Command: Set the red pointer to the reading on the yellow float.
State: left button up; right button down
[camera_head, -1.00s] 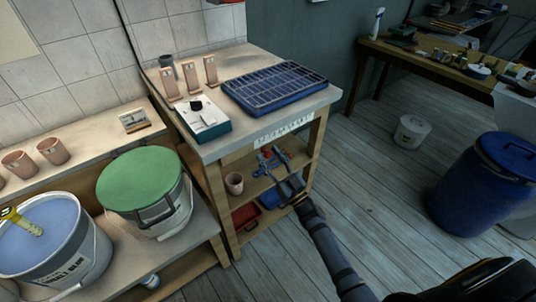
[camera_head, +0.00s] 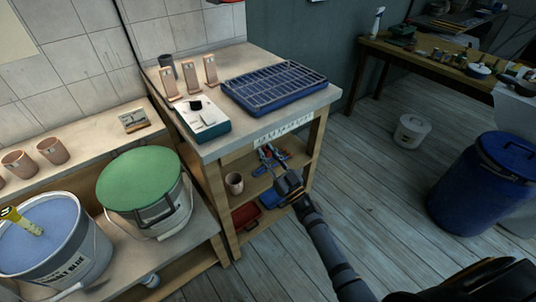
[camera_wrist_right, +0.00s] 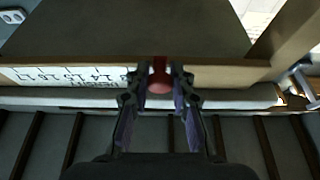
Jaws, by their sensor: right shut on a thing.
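A white number scale (camera_head: 284,128) runs along the front edge of the wooden workbench. In the right wrist view the scale (camera_wrist_right: 70,75) shows upside down, with numbers about 14 to 17 left of the pointer. The red pointer (camera_wrist_right: 159,80) sits at the scale's edge between my right gripper's fingertips (camera_wrist_right: 156,86). My right gripper (camera_head: 270,152) is shut on it, just below the bench edge. The yellow float (camera_head: 10,214) stands up out of the blue-glaze bucket at far left; its reading is too small to make out. My left gripper is not in view.
A blue grid tray (camera_head: 273,87) and a white-and-teal box (camera_head: 205,121) are on the bench top. A green-lidded bucket (camera_head: 142,180) stands left of the bench. A blue barrel (camera_head: 480,185) stands at right.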

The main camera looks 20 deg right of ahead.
aim_at(281, 135)
jog(key=w+d, duration=0.1)
jog(key=d, duration=0.1)
jog(key=w+d, duration=0.1)
jog(key=d, duration=0.2)
jog(key=d+b, duration=0.1)
jog(key=d, duration=0.1)
jog(key=shift+w+d, duration=0.3)
jog(key=shift+w, duration=0.1)
jog(key=c, duration=1.5)
grip_release()
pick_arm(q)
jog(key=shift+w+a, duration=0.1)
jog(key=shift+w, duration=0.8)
pick_arm(e)
jog(key=o, duration=0.4)
jog(key=shift+c, duration=0.2)
